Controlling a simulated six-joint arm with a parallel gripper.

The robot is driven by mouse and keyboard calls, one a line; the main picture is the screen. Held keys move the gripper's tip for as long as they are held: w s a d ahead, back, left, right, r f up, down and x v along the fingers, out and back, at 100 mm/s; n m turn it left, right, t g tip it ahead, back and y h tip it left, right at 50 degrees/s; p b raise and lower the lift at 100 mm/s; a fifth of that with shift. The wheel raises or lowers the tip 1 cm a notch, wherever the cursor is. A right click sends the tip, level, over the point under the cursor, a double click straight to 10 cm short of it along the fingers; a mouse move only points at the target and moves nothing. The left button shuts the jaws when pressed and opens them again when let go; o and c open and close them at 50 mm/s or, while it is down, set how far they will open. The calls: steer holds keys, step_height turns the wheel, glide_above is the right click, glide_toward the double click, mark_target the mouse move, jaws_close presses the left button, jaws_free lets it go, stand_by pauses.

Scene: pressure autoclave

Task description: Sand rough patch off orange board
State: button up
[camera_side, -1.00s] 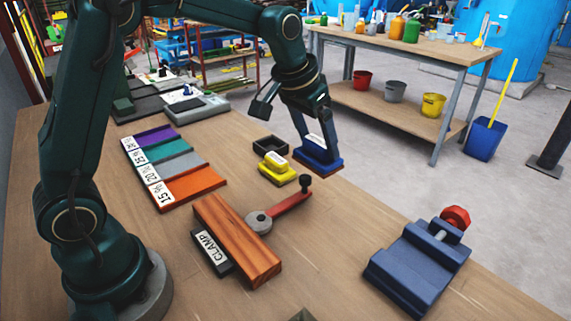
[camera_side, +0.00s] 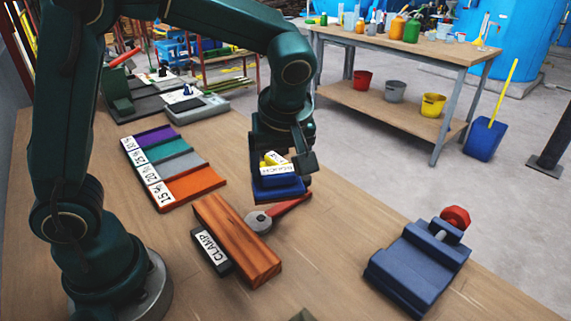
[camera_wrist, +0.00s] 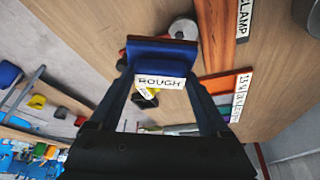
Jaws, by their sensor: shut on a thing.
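My gripper (camera_side: 283,168) is shut on a blue block with a white label; in the wrist view my gripper (camera_wrist: 170,82) has one finger at each side of it. The blue block (camera_side: 279,188) shows its label, reading ROUGH, in the wrist view (camera_wrist: 162,50). It is held in the air near the orange-brown wooden board (camera_side: 238,240), to its upper right in the side view. The board lies beside a black bar marked CLAMP (camera_side: 211,252) and a grey round piece (camera_side: 258,222) with a red lever (camera_side: 292,203). I cannot make out a rough patch on the board.
A blue vise-like fixture (camera_side: 418,262) with a red knob stands at right. Bare table lies between the fixture and the board.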

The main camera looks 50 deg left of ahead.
steer(key=shift+s+d+r+n+g, duration=1.2)
steer(key=shift+s+n, duration=1.5)
steer(key=shift+s, duration=1.95)
steer(key=shift+d+f, duration=0.15)
steer(key=shift+f, duration=3.85)
steer(key=shift+a, duration=0.3)
steer(key=shift+c, duration=0.6)
steer(key=shift+a+f, duration=0.2)
steer(key=shift+a, duration=5.3)
steer(key=shift+d, duration=5.75)
steer(key=shift+d+r, duration=0.1)
steer(key=shift+r, duration=0.05)
step_height(320, 180, up, 8)
